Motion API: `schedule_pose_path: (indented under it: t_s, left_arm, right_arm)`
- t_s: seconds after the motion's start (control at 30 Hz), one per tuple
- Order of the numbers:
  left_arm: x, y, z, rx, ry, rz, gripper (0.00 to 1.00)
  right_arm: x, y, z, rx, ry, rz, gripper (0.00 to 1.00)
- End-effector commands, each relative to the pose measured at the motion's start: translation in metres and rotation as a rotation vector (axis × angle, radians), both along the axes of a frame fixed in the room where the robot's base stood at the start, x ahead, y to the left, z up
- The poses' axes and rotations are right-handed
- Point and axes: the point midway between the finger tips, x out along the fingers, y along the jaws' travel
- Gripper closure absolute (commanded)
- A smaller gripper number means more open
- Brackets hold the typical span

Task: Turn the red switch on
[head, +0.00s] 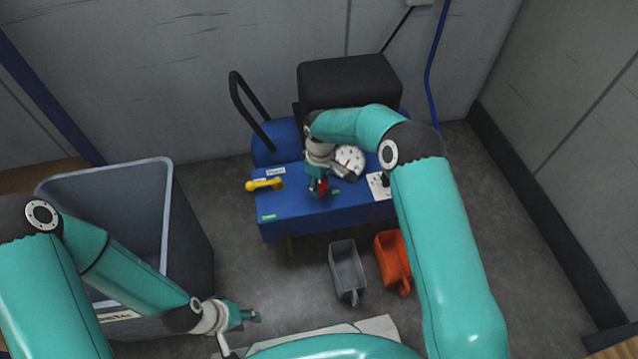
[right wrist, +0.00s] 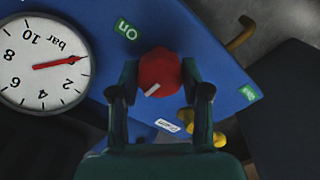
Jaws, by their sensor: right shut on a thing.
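The red switch (right wrist: 160,72) is a round red knob with a white pointer line, on the blue panel (right wrist: 190,35). In the right wrist view, the pointer line aims toward the lower left. A green "on" label (right wrist: 126,29) lies above left of the knob; another green label (right wrist: 249,91) lies to its right, its text unclear. My right gripper (right wrist: 158,77) is shut on the knob, one finger on each side. In the head view, my right gripper (head: 320,188) is over the blue box and partly hides the switch. My left gripper (head: 248,316) is low at left, apart from the box; its jaw opening is unclear.
A round pressure gauge (head: 349,158) sits behind my right gripper. A yellow handle (head: 265,184) is on the box's left. Grey (head: 345,262) and orange (head: 390,255) scoops lie on the floor in front. A large grey bin (head: 168,215) stands at left.

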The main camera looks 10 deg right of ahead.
Motion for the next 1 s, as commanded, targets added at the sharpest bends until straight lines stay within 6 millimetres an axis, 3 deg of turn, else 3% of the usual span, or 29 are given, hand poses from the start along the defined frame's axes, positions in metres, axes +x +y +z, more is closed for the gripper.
schedule_pose_path:
  t_s: [0.37,1.0]
  left_arm:
    - [0.0,0.0,0.0009,0.0,0.0,0.0,0.6]
    - [0.0,-0.0001,-0.001,0.0,0.0,0.0,0.6]
  right_arm:
    - [0.0003,0.0008,0.0002,0.001,0.0,-0.246,0.88]
    - [0.0005,0.0008,0.0,0.0,-0.001,-0.851,0.88]
